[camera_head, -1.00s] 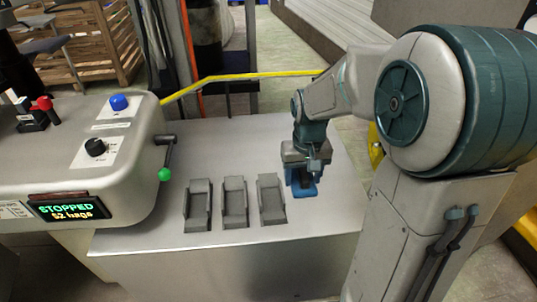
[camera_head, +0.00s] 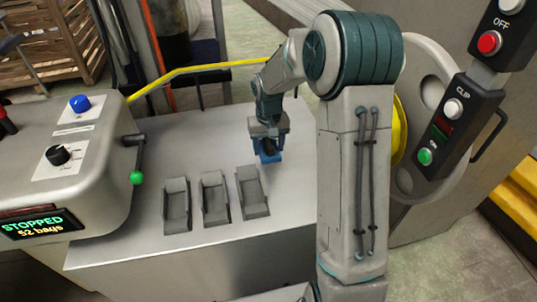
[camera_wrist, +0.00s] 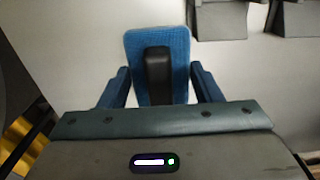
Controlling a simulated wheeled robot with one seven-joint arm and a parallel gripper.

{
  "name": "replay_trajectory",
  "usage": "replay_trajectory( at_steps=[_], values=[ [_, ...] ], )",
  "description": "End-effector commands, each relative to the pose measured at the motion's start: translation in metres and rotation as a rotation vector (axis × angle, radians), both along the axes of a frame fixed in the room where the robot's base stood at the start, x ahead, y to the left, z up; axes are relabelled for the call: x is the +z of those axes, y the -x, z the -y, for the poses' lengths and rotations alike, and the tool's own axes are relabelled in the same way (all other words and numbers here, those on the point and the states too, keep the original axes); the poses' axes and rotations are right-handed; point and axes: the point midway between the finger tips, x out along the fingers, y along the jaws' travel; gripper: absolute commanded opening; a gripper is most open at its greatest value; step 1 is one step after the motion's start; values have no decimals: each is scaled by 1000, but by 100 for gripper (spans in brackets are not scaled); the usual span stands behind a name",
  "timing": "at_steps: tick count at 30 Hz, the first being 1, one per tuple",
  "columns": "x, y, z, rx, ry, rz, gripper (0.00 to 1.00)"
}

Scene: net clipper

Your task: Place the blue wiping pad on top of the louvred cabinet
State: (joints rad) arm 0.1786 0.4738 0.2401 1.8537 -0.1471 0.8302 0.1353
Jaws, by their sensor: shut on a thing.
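The blue wiping pad (camera_wrist: 178,45) has a black handle and sits between my gripper's two fingers in the wrist view. My gripper (camera_wrist: 160,88) is shut on it. In the head view my gripper (camera_head: 268,140) points down over the grey bench, with the blue pad (camera_head: 271,157) below it. I cannot tell whether the pad touches the bench. A grey ribbed surface (camera_head: 290,12) shows at the top edge; I cannot tell whether it is the louvred cabinet.
Several grey holders (camera_head: 214,198) stand on the bench (camera_head: 110,215) left of my gripper. A rounded machine (camera_head: 60,130) with a green-knobbed lever (camera_head: 137,177) is further left. A button panel (camera_head: 455,115) is at the right. A yellow rail (camera_head: 200,68) runs behind the bench.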

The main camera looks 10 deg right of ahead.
Motion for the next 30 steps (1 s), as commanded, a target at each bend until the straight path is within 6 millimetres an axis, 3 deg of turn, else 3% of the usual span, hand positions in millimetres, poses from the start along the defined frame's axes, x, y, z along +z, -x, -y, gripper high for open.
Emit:
replay_trajectory(
  at_steps=[9,21,22,24,30],
  values=[
    [-38,0,0,0,0,-3,35],
    [-45,0,0,0,0,0,35],
    [-44,0,0,0,0,0,64],
    [-43,0,0,0,0,0,80],
    [-43,0,0,0,0,0,80]
  ],
)
